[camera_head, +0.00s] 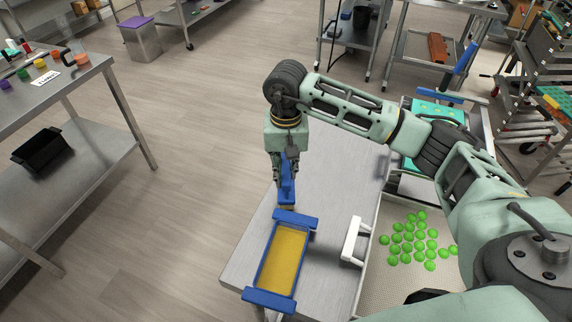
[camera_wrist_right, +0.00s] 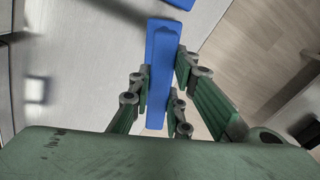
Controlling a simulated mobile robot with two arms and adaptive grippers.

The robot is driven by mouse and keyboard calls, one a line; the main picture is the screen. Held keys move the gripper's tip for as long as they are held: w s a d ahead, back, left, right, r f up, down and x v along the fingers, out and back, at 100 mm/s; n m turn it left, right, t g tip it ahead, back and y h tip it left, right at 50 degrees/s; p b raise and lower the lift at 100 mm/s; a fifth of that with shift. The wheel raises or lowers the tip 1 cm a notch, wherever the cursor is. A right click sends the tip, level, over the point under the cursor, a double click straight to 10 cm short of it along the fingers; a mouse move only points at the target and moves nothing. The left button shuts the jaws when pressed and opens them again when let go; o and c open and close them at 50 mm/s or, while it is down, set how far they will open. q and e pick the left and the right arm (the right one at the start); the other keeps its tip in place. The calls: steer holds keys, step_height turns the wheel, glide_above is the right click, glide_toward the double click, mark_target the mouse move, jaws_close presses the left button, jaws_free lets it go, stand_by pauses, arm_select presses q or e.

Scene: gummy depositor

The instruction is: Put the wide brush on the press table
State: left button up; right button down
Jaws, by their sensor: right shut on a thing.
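My right gripper (camera_head: 287,172) points down over the left side of a grey metal table (camera_head: 335,175), which looks like the press table. It is shut on the blue handle of the wide brush (camera_head: 287,192). In the right wrist view the blue brush (camera_wrist_right: 160,75) lies between the green fingers of the right gripper (camera_wrist_right: 162,100). The brush hangs upright, with a small tan part at its lower end, just behind the blue-ended frame. I cannot tell whether it touches the table. My left gripper is not in view.
A yellow tray with blue end bars (camera_head: 280,262) lies on the table's near part. A white handle (camera_head: 352,241) stands to its right, beside a pale tray (camera_head: 378,275) holding several green gummies (camera_head: 409,240). The tabletop behind the brush is clear.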

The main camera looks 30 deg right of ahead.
steer(key=shift+f, duration=0.1)
steer(key=c, duration=1.6)
jaws_free()
steer(key=shift+c, duration=0.2)
steer(key=shift+r, duration=0.25)
step_height(320, 180, up, 12)
steer(key=b, duration=0.3)
steer(key=shift+f, duration=0.15)
